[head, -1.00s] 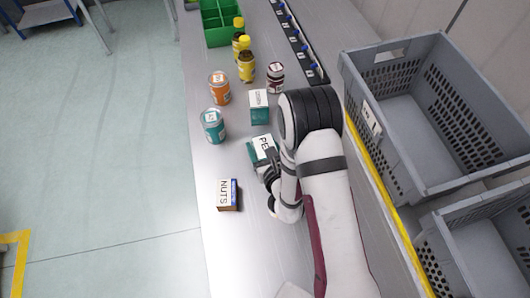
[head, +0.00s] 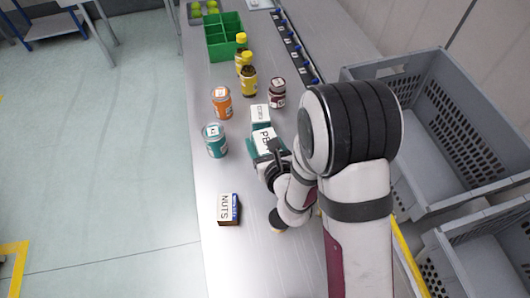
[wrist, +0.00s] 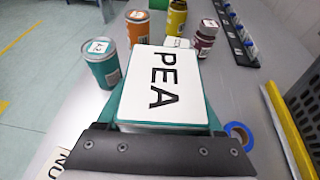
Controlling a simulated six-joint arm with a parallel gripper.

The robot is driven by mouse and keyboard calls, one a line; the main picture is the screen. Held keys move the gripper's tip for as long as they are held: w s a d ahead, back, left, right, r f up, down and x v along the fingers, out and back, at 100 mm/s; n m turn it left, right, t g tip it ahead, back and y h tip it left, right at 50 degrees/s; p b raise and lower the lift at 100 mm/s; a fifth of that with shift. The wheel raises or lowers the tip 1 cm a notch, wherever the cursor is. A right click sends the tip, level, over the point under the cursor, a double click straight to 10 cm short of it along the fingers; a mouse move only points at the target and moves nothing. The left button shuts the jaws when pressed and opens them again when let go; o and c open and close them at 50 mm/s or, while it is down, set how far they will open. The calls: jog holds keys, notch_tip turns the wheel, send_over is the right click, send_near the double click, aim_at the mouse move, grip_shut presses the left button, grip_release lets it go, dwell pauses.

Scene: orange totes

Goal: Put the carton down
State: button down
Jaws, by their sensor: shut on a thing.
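The carton, teal with a white top marked PEA (head: 264,139), is in my gripper (head: 268,158). In the wrist view the PEA carton (wrist: 160,85) fills the middle, upright, with the dark gripper body below it and teal fingers at its sides. My gripper is shut on it. In the head view the carton is just in front of another teal carton with a white top (head: 260,114); I cannot tell if they touch. Whether the carton's base rests on the table (head: 235,265) is hidden.
A teal can (head: 215,141) and an orange can (head: 222,103) stand to the left. A NUTS box (head: 228,209) is nearer. A dark red jar (head: 277,93) and yellow-capped bottles (head: 249,80) stand behind. A blue tape roll (wrist: 238,135) lies right of the carton. Grey crates (head: 470,120) are at right.

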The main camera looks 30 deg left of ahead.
notch_tip(320, 180, up, 7)
jog(key=w+d, duration=0.2)
jog(key=w, duration=2)
jog(key=shift+m+h, duration=0.4)
jog(key=f, duration=1.5)
jog(key=shift+s+a, duration=0.2)
jog(key=shift+s, duration=0.1)
jog(key=shift+f+t, duration=0.25)
jog(key=shift+t, duration=0.05)
grip_release()
jog(key=shift+f, duration=0.15)
